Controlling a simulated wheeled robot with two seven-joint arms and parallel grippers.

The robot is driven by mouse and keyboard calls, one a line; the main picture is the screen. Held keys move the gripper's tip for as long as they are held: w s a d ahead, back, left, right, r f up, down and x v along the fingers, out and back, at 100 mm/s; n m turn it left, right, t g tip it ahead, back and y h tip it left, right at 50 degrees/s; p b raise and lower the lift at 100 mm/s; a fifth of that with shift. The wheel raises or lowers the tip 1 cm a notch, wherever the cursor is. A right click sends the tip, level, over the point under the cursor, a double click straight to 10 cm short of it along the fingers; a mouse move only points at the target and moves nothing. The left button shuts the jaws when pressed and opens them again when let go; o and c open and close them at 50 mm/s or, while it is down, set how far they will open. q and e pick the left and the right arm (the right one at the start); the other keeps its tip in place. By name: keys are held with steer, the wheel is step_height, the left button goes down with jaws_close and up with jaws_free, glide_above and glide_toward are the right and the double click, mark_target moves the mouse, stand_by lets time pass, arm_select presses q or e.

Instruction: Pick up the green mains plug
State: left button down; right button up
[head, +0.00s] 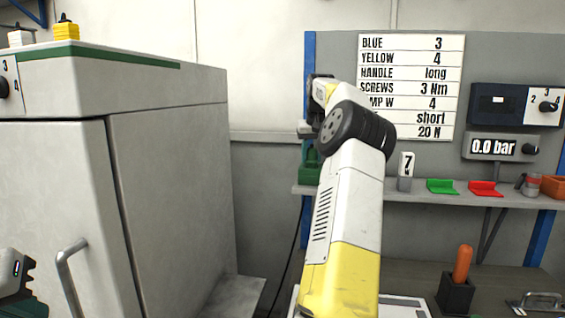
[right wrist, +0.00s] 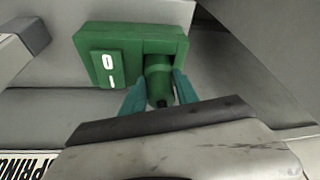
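The green mains plug (right wrist: 159,85) sits in the socket of a green switch box (right wrist: 107,42), marked O and I, in the right wrist view. The teal fingers of my right gripper (right wrist: 160,88) stand on either side of the plug, very close to it. Whether they press on it I cannot tell. In the head view the green box (head: 309,172) shows at the shelf's left end, left of my right arm; the plug is not clearly visible there. My left gripper (head: 16,280) is at the lower left edge, partly cut off, with its fingertips not clearly shown.
A grey cabinet (head: 170,180) with a handle fills the left. A shelf (head: 430,197) on the right bears a 7 marker (head: 405,170), a green tray (head: 442,187), a red tray (head: 485,189) and a can. An orange-handled tool (head: 462,265) stands in a black holder below.

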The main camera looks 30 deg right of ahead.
jaws_close()
steer(key=shift+r, duration=0.2)
